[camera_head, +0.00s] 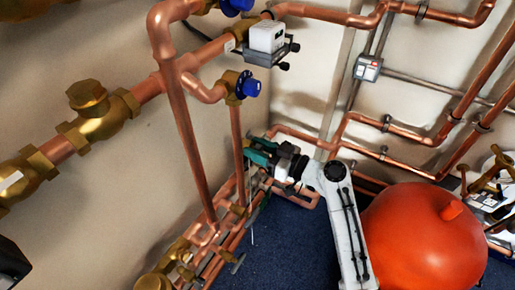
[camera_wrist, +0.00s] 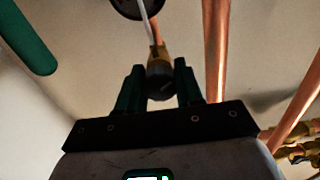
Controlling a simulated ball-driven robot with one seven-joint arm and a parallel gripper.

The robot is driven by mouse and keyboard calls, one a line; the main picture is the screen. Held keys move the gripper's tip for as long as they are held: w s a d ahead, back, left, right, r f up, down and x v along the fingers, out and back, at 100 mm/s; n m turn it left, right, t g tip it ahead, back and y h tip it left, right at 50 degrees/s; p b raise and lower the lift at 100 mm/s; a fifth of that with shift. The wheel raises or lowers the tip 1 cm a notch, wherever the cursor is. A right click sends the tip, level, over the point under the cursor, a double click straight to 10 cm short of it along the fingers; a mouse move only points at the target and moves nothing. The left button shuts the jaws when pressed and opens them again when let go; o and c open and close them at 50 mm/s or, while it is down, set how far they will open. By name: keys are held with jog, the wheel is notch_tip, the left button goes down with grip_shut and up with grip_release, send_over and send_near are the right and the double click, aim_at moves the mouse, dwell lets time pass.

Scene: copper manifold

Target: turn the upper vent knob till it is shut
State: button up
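In the wrist view, a small dark round knob (camera_wrist: 160,83) on a brass fitting (camera_wrist: 158,54) shows between the two dark green fingers of my gripper (camera_wrist: 160,78). The fingers stand apart, one on each side of it. I cannot tell whether they touch it or how deep it sits between them. Which vent knob this is cannot be told from its look alone. In the head view my gripper (camera_head: 262,152) is by the wall pipes in the middle; its fingertips and the knob are too small to make out.
Two blue knobs (camera_head: 249,84) are on the copper pipework at upper left. A thick copper pipe (camera_wrist: 216,45) runs close right of the fingers, and a green cylinder (camera_wrist: 30,38) is at left. A large red tank (camera_head: 420,240) stands at right. Blue floor (camera_head: 295,240) shows between.

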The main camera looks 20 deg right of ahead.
jog(key=c, duration=0.5)
jog(key=shift+m, duration=0.4)
jog(key=m+p, duration=0.1)
jog(key=m, duration=0.3)
jog(key=shift+m, duration=0.4)
jog(key=m+p, duration=0.3)
jog(key=m, duration=0.3)
jog(key=shift+d, duration=0.1)
jog(key=m+p, duration=0.4)
jog(key=m, duration=0.3)
jog(key=shift+m, duration=0.3)
jog(key=shift+f+m+p, duration=0.2)
jog(key=shift+m+p, duration=1.5)
jog(key=shift+m, duration=0.9)
